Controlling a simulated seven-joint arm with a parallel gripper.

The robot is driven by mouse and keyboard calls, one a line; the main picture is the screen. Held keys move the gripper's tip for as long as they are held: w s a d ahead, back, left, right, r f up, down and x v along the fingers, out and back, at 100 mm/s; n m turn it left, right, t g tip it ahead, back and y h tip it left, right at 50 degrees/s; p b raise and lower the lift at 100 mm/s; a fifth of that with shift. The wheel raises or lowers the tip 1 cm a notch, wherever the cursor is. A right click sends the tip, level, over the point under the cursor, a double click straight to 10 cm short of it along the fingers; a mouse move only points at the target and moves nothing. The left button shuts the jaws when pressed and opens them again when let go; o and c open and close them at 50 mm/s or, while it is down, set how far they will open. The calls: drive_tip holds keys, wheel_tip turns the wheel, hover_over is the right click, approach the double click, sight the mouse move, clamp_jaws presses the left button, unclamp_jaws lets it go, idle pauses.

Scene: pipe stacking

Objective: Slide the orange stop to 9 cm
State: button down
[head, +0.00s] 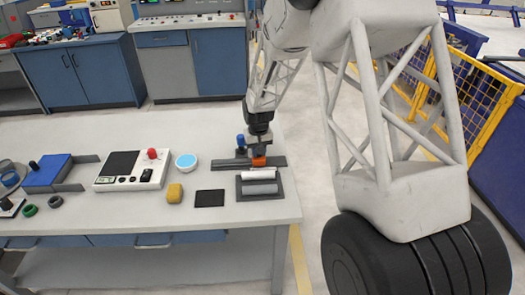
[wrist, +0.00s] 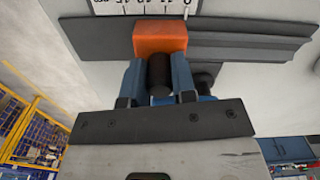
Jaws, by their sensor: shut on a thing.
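The orange stop (head: 259,161) sits on a dark grey rail (head: 226,165) near the right end of the table. In the wrist view the orange stop (wrist: 160,39) is a block on the rail (wrist: 240,47), with a black round knob (wrist: 159,82) on its near side. My gripper (wrist: 157,70) has its two blue fingers either side of the knob, shut on the stop. In the head view my gripper (head: 259,152) comes down onto it from above. A white scale (wrist: 143,7) with black marks runs beside the rail; its numbers are partly cut off and hard to read.
In front of the rail, a dark tray (head: 240,188) holds a white pipe (head: 259,174) and a grey pipe (head: 260,189). To the left are a black pad (head: 209,198), yellow sponge (head: 174,193), blue-and-white round dish (head: 186,161) and control box (head: 133,169). A blue knob (head: 241,140) stands behind the rail.

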drive_tip(key=shift+a, duration=0.3)
drive_tip(key=c, duration=0.9)
unclamp_jaws()
drive_tip(key=shift+d+r, duration=0.1)
drive_tip(key=shift+r, duration=3.8)
